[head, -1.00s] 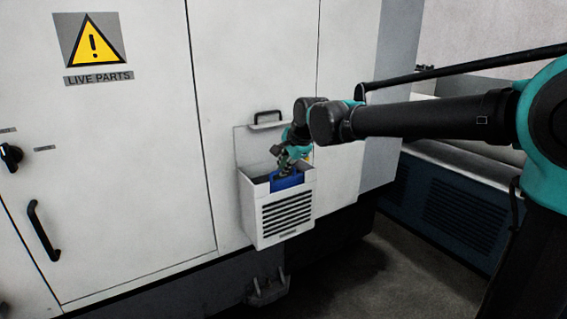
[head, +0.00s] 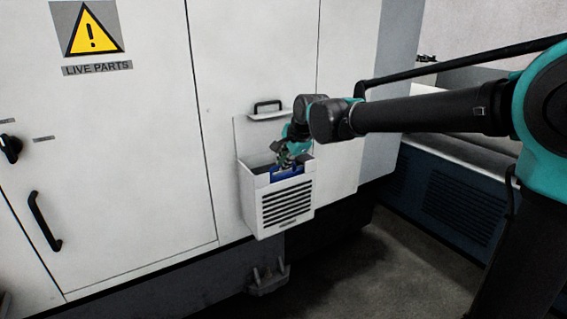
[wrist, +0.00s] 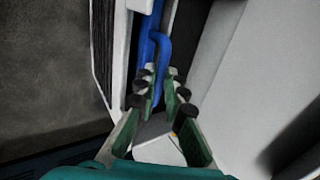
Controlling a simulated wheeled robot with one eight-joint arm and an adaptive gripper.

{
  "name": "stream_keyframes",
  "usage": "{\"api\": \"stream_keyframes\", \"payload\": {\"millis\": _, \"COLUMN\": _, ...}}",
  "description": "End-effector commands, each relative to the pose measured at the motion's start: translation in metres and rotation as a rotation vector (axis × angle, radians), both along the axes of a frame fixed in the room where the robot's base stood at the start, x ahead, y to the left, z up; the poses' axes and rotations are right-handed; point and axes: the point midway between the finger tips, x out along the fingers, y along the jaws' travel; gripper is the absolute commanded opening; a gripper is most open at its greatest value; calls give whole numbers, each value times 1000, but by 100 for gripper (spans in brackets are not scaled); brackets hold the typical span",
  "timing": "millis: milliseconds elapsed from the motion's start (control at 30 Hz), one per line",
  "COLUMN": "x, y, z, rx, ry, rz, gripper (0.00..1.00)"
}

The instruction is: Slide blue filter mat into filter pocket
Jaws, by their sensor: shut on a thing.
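The filter pocket (head: 263,212) is a white box with dark louvre slots, fixed to the cabinet front and open at the top. The blue filter mat (head: 287,171) sits inside its mouth; only a blue upper part shows at the front notch, and the rest is hidden by the pocket. My gripper (head: 286,161) is at the mouth, shut on the mat's top. In the wrist view my gripper (wrist: 161,73) has its fingers on either side of a bent blue piece of the mat (wrist: 165,48), with the white pocket wall (wrist: 121,70) to the left.
A lid with a black handle (head: 268,107) stands up behind the pocket. A cabinet door with a black handle (head: 44,221) is to the left. A grey bracket (head: 268,281) sits low below the pocket. Dark floor lies to the right.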

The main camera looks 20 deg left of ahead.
Motion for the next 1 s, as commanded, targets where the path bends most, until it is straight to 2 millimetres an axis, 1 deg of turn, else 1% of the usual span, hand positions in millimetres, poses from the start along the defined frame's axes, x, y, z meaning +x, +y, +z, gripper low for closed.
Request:
{"api": "stream_keyframes", "payload": {"millis": 500, "x": 0, "y": 0, "z": -7, "rx": 0, "ry": 0, "rz": 0, "gripper": 0}}
{"api": "stream_keyframes", "payload": {"millis": 833, "x": 0, "y": 0, "z": -8, "rx": 0, "ry": 0, "rz": 0, "gripper": 0}}
{"api": "stream_keyframes", "payload": {"millis": 867, "x": 0, "y": 0, "z": -8, "rx": 0, "ry": 0, "rz": 0, "gripper": 13}}
{"api": "stream_keyframes", "payload": {"millis": 1000, "x": 0, "y": 0, "z": -8, "rx": 0, "ry": 0, "rz": 0, "gripper": 30}}
